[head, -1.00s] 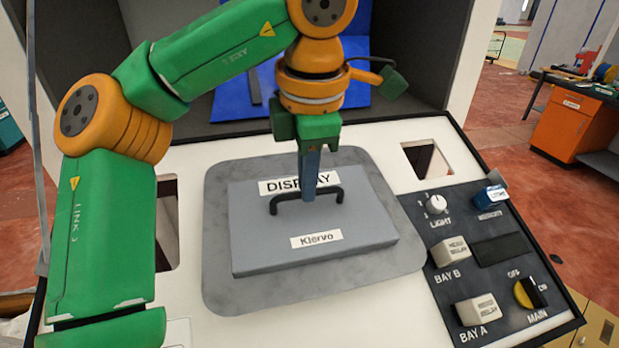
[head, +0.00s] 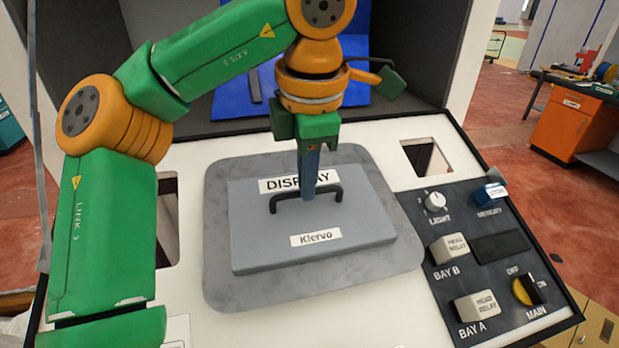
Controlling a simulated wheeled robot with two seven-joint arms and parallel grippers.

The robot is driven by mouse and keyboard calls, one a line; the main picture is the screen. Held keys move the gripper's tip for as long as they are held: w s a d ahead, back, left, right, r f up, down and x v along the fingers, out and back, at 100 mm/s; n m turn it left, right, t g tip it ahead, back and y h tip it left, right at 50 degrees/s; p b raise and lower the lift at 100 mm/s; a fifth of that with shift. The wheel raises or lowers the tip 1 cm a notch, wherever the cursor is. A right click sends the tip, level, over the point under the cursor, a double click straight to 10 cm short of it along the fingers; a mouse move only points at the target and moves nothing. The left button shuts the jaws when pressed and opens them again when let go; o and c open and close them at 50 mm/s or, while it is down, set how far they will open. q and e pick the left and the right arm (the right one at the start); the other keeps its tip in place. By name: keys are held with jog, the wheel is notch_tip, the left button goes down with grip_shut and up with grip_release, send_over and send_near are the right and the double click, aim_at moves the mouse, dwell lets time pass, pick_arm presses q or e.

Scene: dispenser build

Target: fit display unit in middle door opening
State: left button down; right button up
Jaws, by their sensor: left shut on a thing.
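The display unit (head: 270,248) is a grey block with a "DISPLAY" label, a "Klervo" label and a dark handle (head: 275,204) on its face. My left gripper (head: 309,194) is shut on that handle, its fingers pointing down over the unit's middle. The unit lies over a larger grey rounded plate (head: 225,290) in the middle of the white door panel (head: 365,300). The middle opening itself does not show; the unit and the plate cover that area. I cannot tell how deep the unit sits. My right gripper is not in view.
Openings show at the left (head: 168,235) and upper right (head: 426,157) of the panel. A dark control panel (head: 455,275) with a light knob, memory block, bay relays and main switch lies to the right. A dark cabinet recess with a blue piece (head: 235,105) is behind.

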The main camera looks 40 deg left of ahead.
aim_at(303, 203)
pick_arm(q)
jog(key=shift+b+x, duration=0.85)
jog(key=shift+x, duration=0.25)
dwell(1.9)
jog(key=c, duration=1.2)
grip_release()
jog(key=shift+s, duration=0.1)
jog(key=o, duration=0.3)
jog(key=shift+w+a+f, duration=0.4)
jog(key=shift+w+a, duration=0.25)
jog(key=shift+a, duration=0.15)
jog(key=shift+o, duration=0.2)
jog(key=shift+s+d+r, duration=0.15)
jog(key=shift+d, duration=0.1)
jog(key=shift+a, duration=0.1)
